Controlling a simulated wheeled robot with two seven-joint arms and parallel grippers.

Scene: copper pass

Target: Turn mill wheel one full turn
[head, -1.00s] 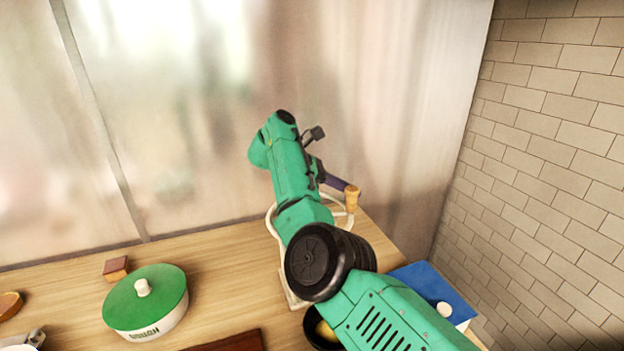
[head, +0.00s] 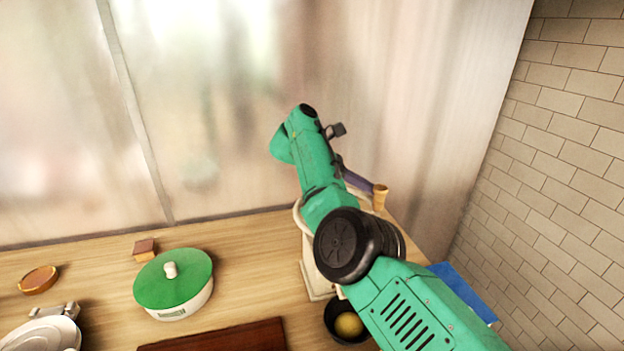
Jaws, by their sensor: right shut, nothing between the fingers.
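The mill (head: 317,283) has a cream body and stands on the wooden counter, partly hidden behind my right arm. Part of its cream wheel rim (head: 299,215) shows left of the arm. Its wooden handle (head: 380,197) stands up on the right. My right arm crosses in front of the mill. My right gripper (head: 366,186) is mostly behind the forearm; a purple finger part shows beside the handle. It looks shut and empty. Whether it touches the handle, I cannot tell. My left gripper is out of view.
A dark bowl (head: 334,324) with a yellow fruit (head: 349,324), a brown board (head: 220,340) and a blue-topped box (head: 463,288) are nearer.

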